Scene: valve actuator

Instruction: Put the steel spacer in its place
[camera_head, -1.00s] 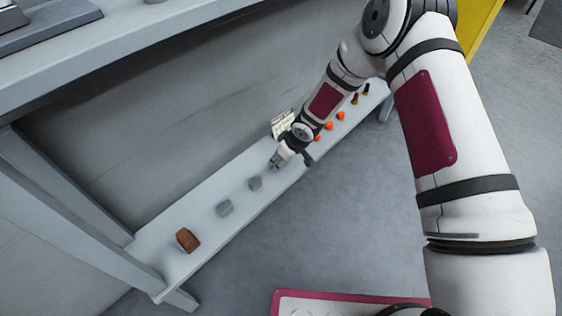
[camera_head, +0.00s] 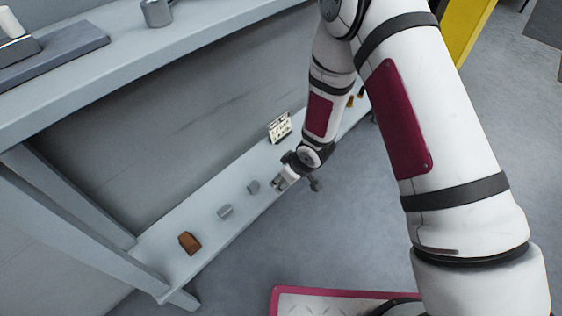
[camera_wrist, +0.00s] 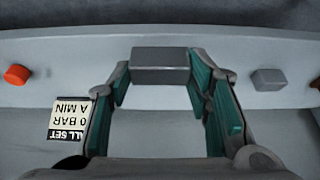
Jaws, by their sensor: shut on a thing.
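In the wrist view a plain grey block (camera_wrist: 161,58), which looks like the steel spacer, sits between the green-padded fingers of my gripper (camera_wrist: 160,78). The fingers are shut on its two ends. The held block is too small to make out clearly there. The spacer's place cannot be identified in these views.
A printed card (camera_head: 279,128) stands behind my wrist. An orange piece (camera_wrist: 16,75) lies farther along. The upper bench (camera_head: 110,75) carries a grey cup (camera_head: 157,12).

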